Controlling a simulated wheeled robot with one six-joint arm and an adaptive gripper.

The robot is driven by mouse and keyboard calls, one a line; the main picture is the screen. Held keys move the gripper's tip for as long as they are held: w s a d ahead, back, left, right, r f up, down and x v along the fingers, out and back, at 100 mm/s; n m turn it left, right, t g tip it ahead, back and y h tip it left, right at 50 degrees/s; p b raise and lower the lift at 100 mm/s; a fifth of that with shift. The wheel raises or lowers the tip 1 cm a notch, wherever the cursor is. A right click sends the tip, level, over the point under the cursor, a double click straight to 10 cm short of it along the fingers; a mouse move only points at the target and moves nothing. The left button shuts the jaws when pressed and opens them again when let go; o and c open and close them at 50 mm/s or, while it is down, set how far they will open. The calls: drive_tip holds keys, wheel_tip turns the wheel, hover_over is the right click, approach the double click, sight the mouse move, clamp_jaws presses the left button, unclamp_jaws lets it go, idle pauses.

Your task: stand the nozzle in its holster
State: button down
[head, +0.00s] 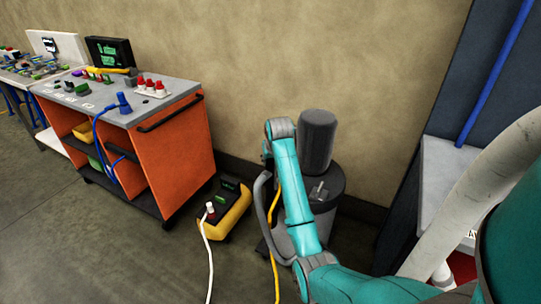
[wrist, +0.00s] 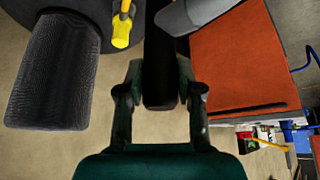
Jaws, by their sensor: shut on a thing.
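In the wrist view my gripper (wrist: 160,95) is shut on a black bar-like piece, which I take to be the nozzle (wrist: 160,82). It runs from between the fingers to the top edge of the picture. In the head view my gripper and the nozzle are hidden behind my arm. A grey vacuum canister (head: 333,187) with a dark cylinder (head: 317,140) on top stands behind my arm. The dark cylinder is also at the left of the wrist view (wrist: 58,70). I cannot make out the holster for certain.
An orange cart (head: 170,150) with tools on its grey top stands at left. A yellow-black box (head: 226,212) with a white cable lies between cart and canister. The wall is close behind; floor at front left is clear.

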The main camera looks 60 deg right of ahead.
drive_tip(key=shift+f, duration=0.2)
idle(0.5)
drive_tip(key=shift+f, duration=0.95)
idle(0.4)
